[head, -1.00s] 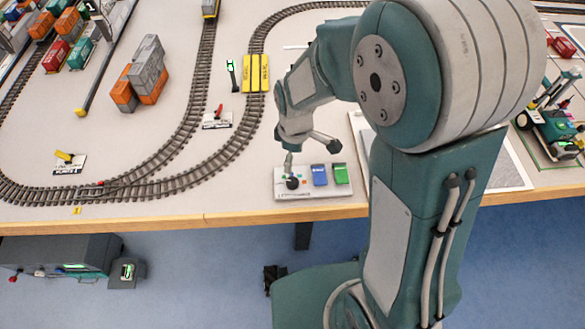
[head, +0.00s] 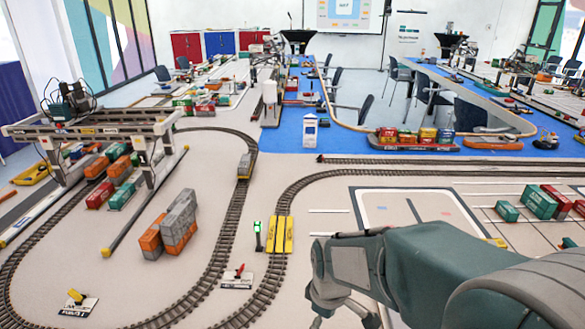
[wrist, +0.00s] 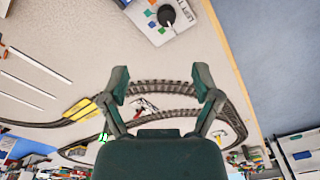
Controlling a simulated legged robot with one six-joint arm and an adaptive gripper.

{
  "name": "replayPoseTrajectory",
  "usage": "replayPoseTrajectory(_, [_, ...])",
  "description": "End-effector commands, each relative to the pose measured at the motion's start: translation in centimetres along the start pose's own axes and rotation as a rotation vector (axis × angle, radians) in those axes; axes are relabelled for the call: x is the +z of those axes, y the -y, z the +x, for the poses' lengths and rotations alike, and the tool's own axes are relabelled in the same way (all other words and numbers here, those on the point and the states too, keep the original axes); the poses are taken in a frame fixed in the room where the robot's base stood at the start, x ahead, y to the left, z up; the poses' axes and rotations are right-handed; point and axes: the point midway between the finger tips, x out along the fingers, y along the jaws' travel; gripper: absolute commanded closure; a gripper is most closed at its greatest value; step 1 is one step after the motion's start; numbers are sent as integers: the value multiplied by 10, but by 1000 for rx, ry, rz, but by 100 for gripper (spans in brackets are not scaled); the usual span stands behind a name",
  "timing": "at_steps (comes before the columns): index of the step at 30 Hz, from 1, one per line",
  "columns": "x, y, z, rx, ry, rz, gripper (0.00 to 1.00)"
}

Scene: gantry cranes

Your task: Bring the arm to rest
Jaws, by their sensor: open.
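My gripper (wrist: 161,84) is open and empty in the wrist view, its two dark fingers spread apart over the table. A control panel (wrist: 150,12) with a dark round knob and coloured squares shows at the top of that view, beyond the fingertips and apart from them. In the head view my arm (head: 420,265) reaches in from the lower right. Its wrist end is at the bottom middle, and the fingertips are not clearly visible there.
Curved model tracks (head: 237,215) cross the table. A yellow crossing (head: 280,235), a red-levered switch (head: 238,277) and stacked containers (head: 178,222) stand left of my arm. A gantry crane (head: 100,130) stands at the far left. The table edge (wrist: 233,65) shows in the wrist view.

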Motion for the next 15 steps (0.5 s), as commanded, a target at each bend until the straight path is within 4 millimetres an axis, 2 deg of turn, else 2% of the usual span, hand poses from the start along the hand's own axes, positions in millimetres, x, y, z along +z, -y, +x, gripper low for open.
replayPoseTrajectory(1, [8, -1, -17, 26, -27, 56, 19])
replayPoseTrajectory(6, [36, 3, -62, 93, -104, 254, 19])
replayPoseTrajectory(15, [89, 23, -121, 190, -257, 601, 19])
